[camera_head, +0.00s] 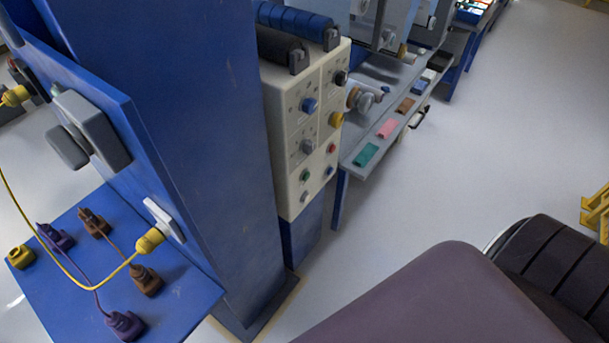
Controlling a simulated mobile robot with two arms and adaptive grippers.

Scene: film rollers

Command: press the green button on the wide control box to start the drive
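A cream control box (289,150) stands on a blue base near the middle of the view, with its knob-and-button face turned to the right. A small green button (305,176) sits low in the left column of that face, below a grey knob (307,146). A red button (331,148) and a small blue one (329,170) are to its right. Higher up are a blue knob (308,105), a yellow knob (336,119) and a black knob (340,78). Nothing touches the green button. Neither gripper is in view.
A tall blue column (215,130) stands just left of the box. A blue shelf (190,311) holds several coloured plugs and cables. Blue and black rollers (290,20) lie on top of the box. A grey bench (355,148) stands behind. The floor (480,160) to the right is open.

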